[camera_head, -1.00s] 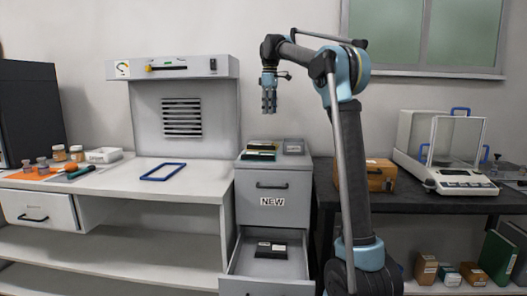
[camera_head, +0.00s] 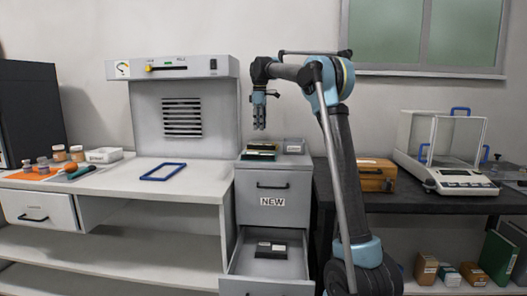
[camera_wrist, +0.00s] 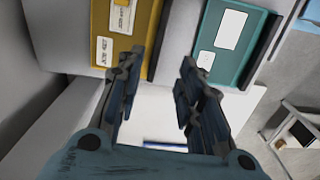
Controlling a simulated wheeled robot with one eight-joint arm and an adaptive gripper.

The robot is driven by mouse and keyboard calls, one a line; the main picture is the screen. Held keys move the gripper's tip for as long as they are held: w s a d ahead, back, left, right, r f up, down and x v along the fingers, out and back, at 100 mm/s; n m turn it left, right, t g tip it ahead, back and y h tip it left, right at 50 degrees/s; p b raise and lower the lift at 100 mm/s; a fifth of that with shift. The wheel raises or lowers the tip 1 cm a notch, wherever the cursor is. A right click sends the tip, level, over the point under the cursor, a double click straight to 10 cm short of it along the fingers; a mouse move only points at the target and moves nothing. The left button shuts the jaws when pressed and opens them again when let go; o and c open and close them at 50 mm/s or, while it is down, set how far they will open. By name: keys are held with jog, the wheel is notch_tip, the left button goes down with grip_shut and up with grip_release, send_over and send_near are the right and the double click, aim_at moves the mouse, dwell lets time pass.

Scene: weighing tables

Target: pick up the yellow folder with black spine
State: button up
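The yellow folder (camera_wrist: 118,68) shows in the upper left of the wrist view, with white labels and a black strip along its right edge. A teal folder (camera_wrist: 210,68) with a white label and a dark edge lies to its right. In the head view both appear as a small yellow and green group (camera_head: 260,152) on top of the grey cabinet, hard to separate. My gripper (camera_head: 259,127) points down above this group. In the wrist view my gripper (camera_wrist: 162,62) is open and empty, its left finger near the yellow folder's lower right corner.
A grey box (camera_head: 293,146) stands right of the folders on the cabinet (camera_head: 283,208). The cabinet's lower drawer (camera_head: 240,265) is open with dark items inside. A blue frame (camera_head: 163,172) lies on the left table. A wooden box (camera_head: 376,175) and a balance stand at right.

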aim_at(253, 147)
notch_tip(253, 147, down, 4)
jog(key=shift+f, duration=0.2)
jog(key=shift+w+a+f, duration=0.1)
jog(key=shift+w+f, duration=0.05)
jog(key=shift+f, duration=1.15)
jog(key=shift+w+a+f, duration=0.1)
jog(key=shift+f, duration=1.2)
grip_shut()
